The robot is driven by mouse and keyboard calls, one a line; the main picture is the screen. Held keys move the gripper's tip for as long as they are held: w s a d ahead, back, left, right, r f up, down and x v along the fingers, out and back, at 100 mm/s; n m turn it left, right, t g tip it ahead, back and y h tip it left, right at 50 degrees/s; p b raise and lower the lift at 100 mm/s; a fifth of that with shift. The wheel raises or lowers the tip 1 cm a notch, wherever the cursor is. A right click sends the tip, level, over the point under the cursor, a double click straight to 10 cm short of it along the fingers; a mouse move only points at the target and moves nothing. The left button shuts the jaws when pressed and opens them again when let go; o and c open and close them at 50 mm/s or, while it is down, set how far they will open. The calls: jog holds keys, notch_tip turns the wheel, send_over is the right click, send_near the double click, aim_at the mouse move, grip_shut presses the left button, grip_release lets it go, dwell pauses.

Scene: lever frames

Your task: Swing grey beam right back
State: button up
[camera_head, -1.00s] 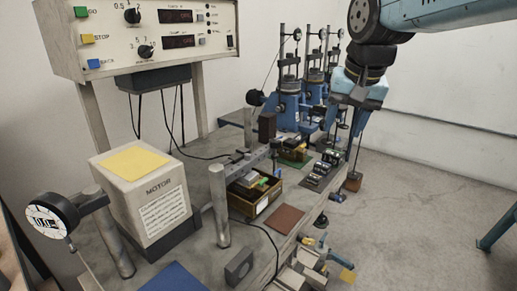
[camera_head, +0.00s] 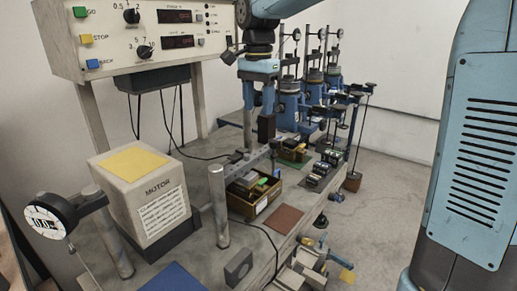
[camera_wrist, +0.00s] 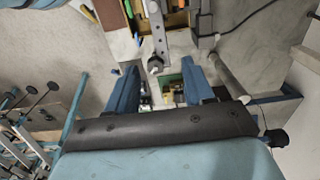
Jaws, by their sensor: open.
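The grey beam (camera_head: 257,157) is a flat bar behind the wooden tray in the head view, running from near left to far right beside an upright post. In the wrist view what looks like the same grey beam (camera_wrist: 158,28) points down the picture, its rounded end close to the gap between my fingers. My gripper (camera_head: 257,107) is open and empty, pointing down above the bench near the post. Its two blue fingers (camera_wrist: 158,72) are apart in the wrist view. I cannot tell the height between the fingertips and the beam.
A wooden tray (camera_head: 233,206) of small parts, a motor box (camera_head: 147,222) and a round steel post (camera_head: 219,207) stand in front. Blue lever frames (camera_head: 291,105) with hanging weights stand behind. A control panel (camera_head: 140,38) overhangs the left.

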aim_at(258, 152)
notch_tip(258, 152, down, 13)
jog(key=shift+f, duration=0.2)
dwell(0.4)
jog(key=shift+c, duration=0.5)
grip_shut()
